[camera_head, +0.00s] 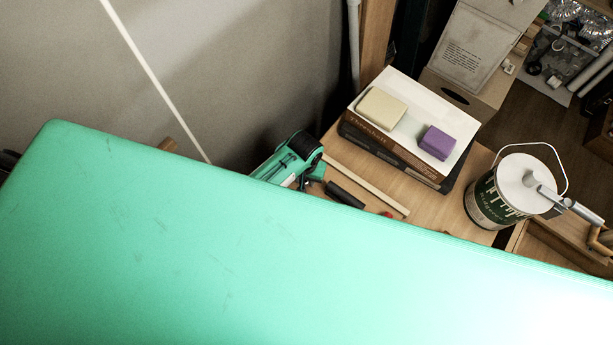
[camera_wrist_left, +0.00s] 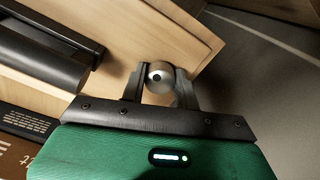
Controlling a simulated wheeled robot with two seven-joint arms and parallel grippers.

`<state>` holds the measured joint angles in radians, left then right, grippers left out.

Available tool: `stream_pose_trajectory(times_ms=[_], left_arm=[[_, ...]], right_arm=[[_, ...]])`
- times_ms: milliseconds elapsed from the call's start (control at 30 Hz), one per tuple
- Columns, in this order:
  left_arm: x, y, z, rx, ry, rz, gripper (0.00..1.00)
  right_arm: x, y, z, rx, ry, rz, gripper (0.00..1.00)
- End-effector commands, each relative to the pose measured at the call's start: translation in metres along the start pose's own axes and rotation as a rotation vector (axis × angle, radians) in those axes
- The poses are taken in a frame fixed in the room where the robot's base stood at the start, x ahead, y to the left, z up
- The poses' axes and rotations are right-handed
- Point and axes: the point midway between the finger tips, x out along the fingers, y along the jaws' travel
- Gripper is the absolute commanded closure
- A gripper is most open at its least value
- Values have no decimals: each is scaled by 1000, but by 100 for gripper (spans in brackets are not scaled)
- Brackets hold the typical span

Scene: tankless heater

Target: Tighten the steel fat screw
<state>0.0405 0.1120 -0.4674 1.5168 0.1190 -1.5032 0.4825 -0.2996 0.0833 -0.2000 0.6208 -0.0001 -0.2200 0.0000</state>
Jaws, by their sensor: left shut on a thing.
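In the left wrist view, my left gripper (camera_wrist_left: 160,70) is shut with its two grey fingers on either side of a round steel piece with a dark centre, which looks like the head of the steel fat screw (camera_wrist_left: 157,77). The screw's shank and what it sits in are hidden. In the head view the screw is not visible, and a broad green surface across the lower part hides much of the scene. My right gripper is not in view.
A wooden desk (camera_head: 465,195) holds a brown book (camera_head: 390,145) with a beige block (camera_head: 381,108) and a purple block (camera_head: 437,142). A paint can (camera_head: 485,203) stands to the right.

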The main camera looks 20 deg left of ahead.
Motion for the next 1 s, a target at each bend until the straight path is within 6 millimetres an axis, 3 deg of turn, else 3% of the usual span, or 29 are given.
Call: stream_pose_trajectory(times_ms=[467,800,1000], left_arm=[[1,-1,0,112,1,-2,100],[2,-2,0,599,0,-5,100],[2,-2,0,756,-1,-2,100]], right_arm=[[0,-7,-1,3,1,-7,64],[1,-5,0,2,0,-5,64],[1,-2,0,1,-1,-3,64]])
